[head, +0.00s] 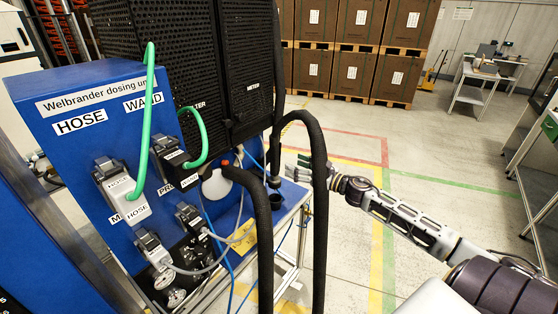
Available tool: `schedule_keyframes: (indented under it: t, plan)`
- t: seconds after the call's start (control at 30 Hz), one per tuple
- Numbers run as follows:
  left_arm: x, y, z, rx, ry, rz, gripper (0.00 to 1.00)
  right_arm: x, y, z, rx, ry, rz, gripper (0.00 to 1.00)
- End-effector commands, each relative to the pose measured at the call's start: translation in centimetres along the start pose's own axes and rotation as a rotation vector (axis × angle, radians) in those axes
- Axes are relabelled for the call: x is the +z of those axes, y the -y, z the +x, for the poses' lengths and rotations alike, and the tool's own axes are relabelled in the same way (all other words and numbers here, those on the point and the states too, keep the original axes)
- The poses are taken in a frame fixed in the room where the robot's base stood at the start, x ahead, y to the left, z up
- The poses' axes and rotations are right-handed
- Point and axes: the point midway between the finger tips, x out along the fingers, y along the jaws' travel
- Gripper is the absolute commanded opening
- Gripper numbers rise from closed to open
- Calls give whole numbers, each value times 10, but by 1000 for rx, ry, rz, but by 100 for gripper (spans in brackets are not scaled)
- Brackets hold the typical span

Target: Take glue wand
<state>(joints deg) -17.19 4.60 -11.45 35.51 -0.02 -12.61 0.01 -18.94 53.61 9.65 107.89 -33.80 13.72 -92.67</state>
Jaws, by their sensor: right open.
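My right gripper (302,169) reaches in from the right, fingers apart and pointing left, with nothing seen between them. The label WAND (143,102) is on the unit's top. My left gripper is not in view.
Green hoses (151,110) arch over the unit's connectors. A second black hose (262,225) hangs in front of a metal-framed stand (293,197). Stacked cartons (352,70) stand at the back. The floor right of the stand is free, with coloured lines.

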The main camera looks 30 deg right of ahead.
Motion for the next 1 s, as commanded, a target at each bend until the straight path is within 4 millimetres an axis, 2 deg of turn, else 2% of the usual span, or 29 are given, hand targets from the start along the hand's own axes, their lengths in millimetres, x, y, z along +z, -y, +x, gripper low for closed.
schedule_keyframes:
  t: [0.6, 1.0]
  plan:
    - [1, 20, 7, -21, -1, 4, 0, 0, 0, 39, 0, 1, 0, 61]
    - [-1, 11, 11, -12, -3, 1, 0, 0, 0, 62, 1, 1, 0, 61]
